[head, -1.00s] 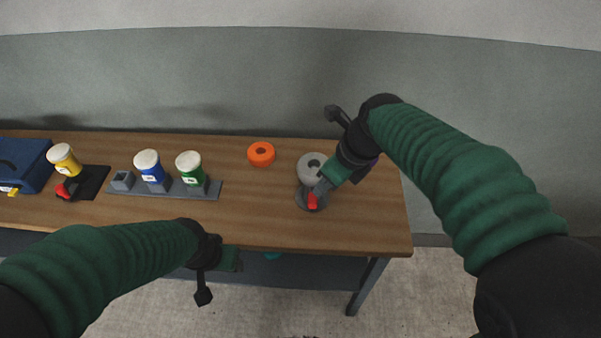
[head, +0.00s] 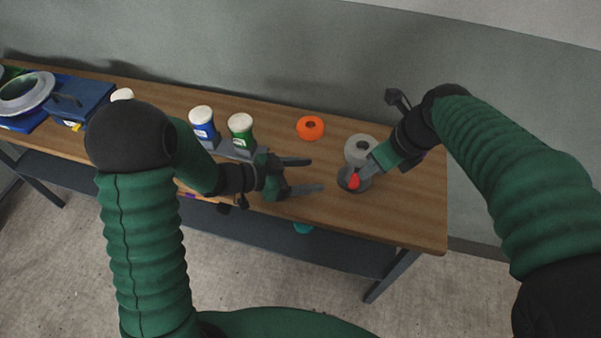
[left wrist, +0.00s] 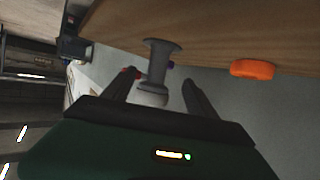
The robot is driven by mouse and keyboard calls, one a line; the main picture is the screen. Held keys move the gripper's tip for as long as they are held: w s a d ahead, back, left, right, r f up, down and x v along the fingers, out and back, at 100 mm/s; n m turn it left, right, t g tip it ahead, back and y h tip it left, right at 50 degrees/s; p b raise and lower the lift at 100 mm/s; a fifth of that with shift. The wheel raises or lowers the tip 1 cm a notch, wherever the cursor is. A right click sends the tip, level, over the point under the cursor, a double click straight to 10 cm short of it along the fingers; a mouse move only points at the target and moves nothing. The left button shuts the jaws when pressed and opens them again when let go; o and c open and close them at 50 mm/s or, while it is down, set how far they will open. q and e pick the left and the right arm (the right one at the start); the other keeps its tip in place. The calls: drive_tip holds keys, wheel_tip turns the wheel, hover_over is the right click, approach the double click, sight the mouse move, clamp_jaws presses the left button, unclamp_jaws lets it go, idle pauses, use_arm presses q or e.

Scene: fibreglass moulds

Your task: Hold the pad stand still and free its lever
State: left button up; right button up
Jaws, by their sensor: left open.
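The pad stand stands near the right end of the table, with a pale grey round top (head: 361,149) and a darker round base (head: 345,187). Its red lever (head: 354,181) is low on the near side. My right gripper (head: 364,172) is at the lever; its fingertips are too small and hidden to tell whether they grip. My left gripper (head: 316,174) is open and empty, left of the stand, fingers pointing at it with a small gap. In the left wrist view the stand's stem (left wrist: 157,68) appears between the two spread fingers (left wrist: 158,92).
An orange ring (head: 310,128) lies behind, left of the stand. Blue-labelled (head: 204,125) and green-labelled (head: 241,130) bottles stand in a grey rack behind my left arm. A blue box (head: 82,98) is at the far left. The table's right end is clear.

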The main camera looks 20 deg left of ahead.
sight(349, 173)
use_arm(q)
drive_tip(key=x, duration=1.5)
drive_tip(key=shift+d+f, duration=0.1)
drive_tip(key=shift+d, duration=0.05)
clamp_jaws()
use_arm(e)
drive_tip(key=shift+w+d+f, duration=0.15)
drive_tip(key=shift+w+d, duration=0.1)
drive_tip(key=c, duration=0.4)
drive_tip(key=w+d+f+n, duration=0.1)
drive_tip(key=w+d+n, duration=0.1)
drive_tip(key=w+d+f+n+g+y, duration=0.1)
drive_tip(key=d+f+n, duration=0.1)
drive_tip(key=w+d+f+n+g+y, duration=0.1)
drive_tip(key=w+d+n, duration=0.1)
drive_tip(key=d, duration=0.1)
drive_tip(key=shift+w+f+n, duration=0.3)
drive_tip(key=shift+f+n, duration=0.1)
clamp_jaws()
use_arm(q)
drive_tip(key=shift+d, duration=0.1)
use_arm(e)
drive_tip(key=shift+n+y, duration=0.3)
drive_tip(key=shift+x, duration=3.45)
